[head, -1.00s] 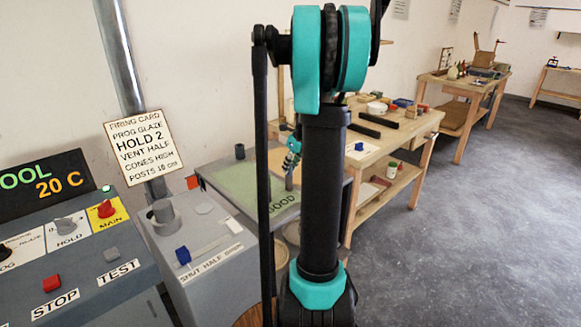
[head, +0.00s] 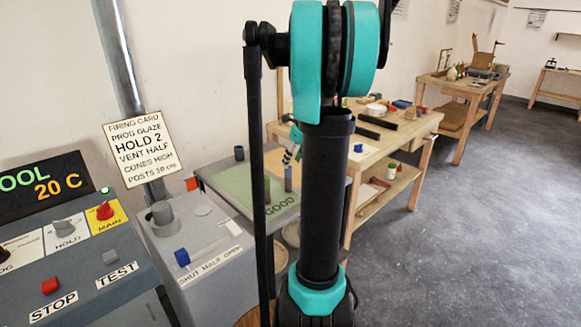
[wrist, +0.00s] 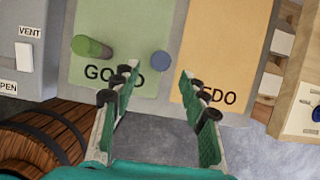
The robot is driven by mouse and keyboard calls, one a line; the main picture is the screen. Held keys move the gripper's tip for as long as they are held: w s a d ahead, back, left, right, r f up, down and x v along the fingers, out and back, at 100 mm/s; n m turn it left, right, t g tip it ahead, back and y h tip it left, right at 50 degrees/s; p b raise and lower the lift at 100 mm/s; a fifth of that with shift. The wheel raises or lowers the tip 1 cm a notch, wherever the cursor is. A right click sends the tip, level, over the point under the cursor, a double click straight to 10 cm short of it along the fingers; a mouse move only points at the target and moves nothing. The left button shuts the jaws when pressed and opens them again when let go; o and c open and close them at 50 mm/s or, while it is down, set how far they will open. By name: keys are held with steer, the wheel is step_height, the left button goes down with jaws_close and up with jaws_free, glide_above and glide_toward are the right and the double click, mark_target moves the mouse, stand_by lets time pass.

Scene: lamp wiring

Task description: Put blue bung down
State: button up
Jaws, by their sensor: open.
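The blue bung (wrist: 161,61) is a short blue-grey cylinder on the green GOOD area (wrist: 118,20), near its border with the orange REDO area (wrist: 225,45). In the wrist view I see its round top beyond my fingertips, between their lines. In the head view it stands upright (head: 289,178) on the board, below my gripper (head: 291,150). My gripper (wrist: 158,78) is open and empty, with a gap in the picture between fingers and bung. A green cylinder (wrist: 92,47) stands on GOOD to the left.
A dark cylinder (head: 239,153) stands at the back of the board. The grey vent box (head: 205,240) with a blue knob is on the left. A wooden barrel (wrist: 40,135) is below left in the wrist view. A wooden workbench (head: 395,145) stands to the right.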

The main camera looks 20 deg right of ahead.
steer(key=a+v, duration=0.1)
steer(key=v, duration=0.6)
steer(key=s+a+f+n, duration=0.9)
steer(key=s+n, duration=0.2)
steer(key=n, duration=0.5)
steer(key=s+a+f+n+h, duration=0.1)
steer(key=s+a+f+n, duration=0.8)
steer(key=n, duration=0.7)
steer(key=s+f, duration=0.1)
steer(key=s, duration=0.1)
steer(key=shift+s+a+f+h, duration=0.25)
steer(key=shift+s+a+h, duration=0.05)
steer(key=shift+a, duration=0.1)
